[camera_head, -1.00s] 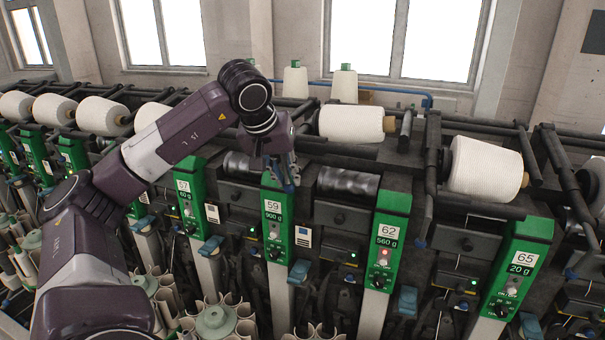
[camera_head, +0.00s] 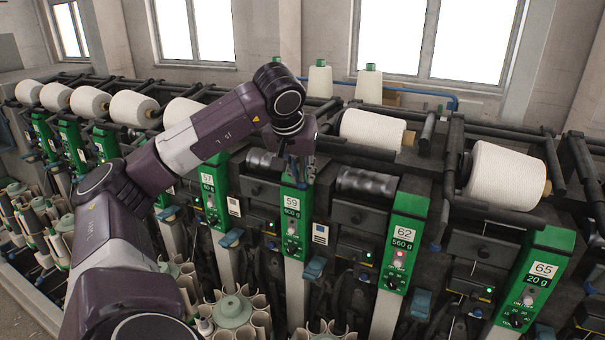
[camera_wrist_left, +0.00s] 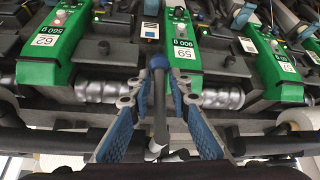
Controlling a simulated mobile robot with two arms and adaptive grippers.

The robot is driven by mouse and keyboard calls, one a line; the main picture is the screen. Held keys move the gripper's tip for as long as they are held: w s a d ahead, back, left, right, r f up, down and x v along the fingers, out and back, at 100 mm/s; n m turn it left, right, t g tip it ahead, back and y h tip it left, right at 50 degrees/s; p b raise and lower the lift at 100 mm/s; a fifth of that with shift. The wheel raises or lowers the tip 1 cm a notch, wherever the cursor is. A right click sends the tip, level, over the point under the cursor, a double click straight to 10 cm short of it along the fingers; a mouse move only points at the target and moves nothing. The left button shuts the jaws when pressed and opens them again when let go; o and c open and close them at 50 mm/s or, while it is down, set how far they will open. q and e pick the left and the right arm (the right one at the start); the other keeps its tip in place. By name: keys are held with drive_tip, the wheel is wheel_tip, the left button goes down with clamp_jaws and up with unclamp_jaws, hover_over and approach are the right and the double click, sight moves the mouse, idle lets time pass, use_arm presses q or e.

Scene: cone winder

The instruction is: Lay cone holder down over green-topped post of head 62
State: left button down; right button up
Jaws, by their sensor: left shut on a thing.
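My left gripper (camera_head: 299,178) is over the machine by the green post of head 59 (camera_head: 296,215). In the left wrist view the blue-padded fingers (camera_wrist_left: 160,100) lie on either side of a dark bar with a rounded end (camera_wrist_left: 159,64), which looks like part of the cone holder; they are shut on it. The green-topped post of head 62 (camera_head: 404,240) stands to the right of my gripper, with a red light lit. It also shows upside down in the left wrist view (camera_wrist_left: 54,48). My right gripper is out of view.
A white yarn cone (camera_head: 372,132) lies behind the bare dark drum (camera_head: 369,186) between heads 59 and 62. Another cone (camera_head: 505,176) lies left of head 65 (camera_head: 535,275). Dark bars run along the machine top. Empty tubes (camera_head: 235,318) stand below in front.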

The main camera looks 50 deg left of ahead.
use_arm(q)
drive_tip(key=c, duration=2)
unclamp_jaws()
drive_tip(key=shift+d+f, duration=0.15)
drive_tip(key=shift+f, duration=0.05)
drive_tip(key=shift+r, duration=0.15)
drive_tip(key=shift+s+d+r, duration=0.1)
drive_tip(key=shift+s+r, duration=0.05)
drive_tip(key=shift+r, duration=0.15)
drive_tip(key=v, duration=0.6)
drive_tip(key=shift+s+d+r, duration=0.2)
drive_tip(key=shift+r, duration=0.1)
